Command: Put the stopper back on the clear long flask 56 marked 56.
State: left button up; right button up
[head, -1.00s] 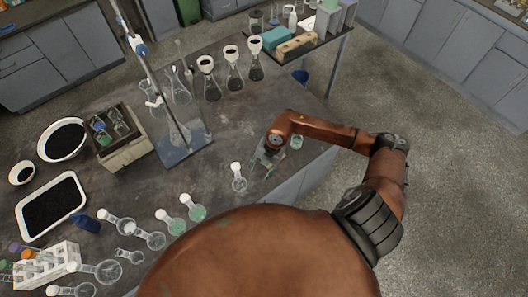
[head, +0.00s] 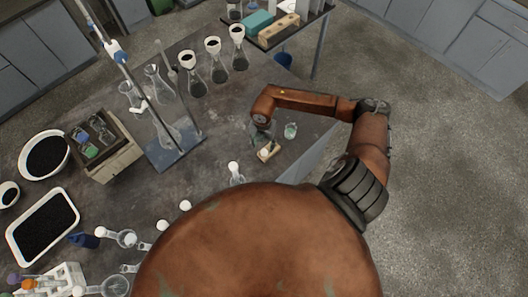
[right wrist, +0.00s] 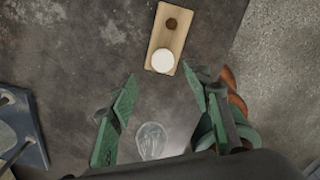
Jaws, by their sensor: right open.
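A white round stopper (right wrist: 162,60) sits on the near end of a small wooden block (right wrist: 177,30), which has a dark round hole at its far end. The block also shows in the head view (head: 272,149). A clear flask (right wrist: 153,140) shows low in the right wrist view, between the finger images; its upper part is hidden. No mark 56 is legible. My right gripper (head: 262,137) is open and empty above the table, also in the wrist view (right wrist: 165,105). My left gripper is out of view.
A metal stand (head: 175,150) is to the left, with stoppered dark-filled flasks (head: 214,62) behind. Several flasks are at lower left. Bare table lies around the block.

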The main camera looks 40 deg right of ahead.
aim_at(265, 152)
jog(key=shift+f, duration=0.25)
jog(key=f, duration=0.1)
jog(key=f+p, duration=0.1)
jog(key=f, duration=0.2)
jog(key=shift+s+d+f, duration=0.1)
jog(key=shift+s+d, duration=0.1)
jog(key=shift+d, duration=0.05)
jog(key=shift+f, duration=0.5)
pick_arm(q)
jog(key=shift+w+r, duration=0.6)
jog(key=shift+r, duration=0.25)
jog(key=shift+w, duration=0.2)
pick_arm(e)
jog(key=shift+c, duration=0.4)
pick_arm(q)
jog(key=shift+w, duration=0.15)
pick_arm(e)
jog(key=c, duration=0.8)
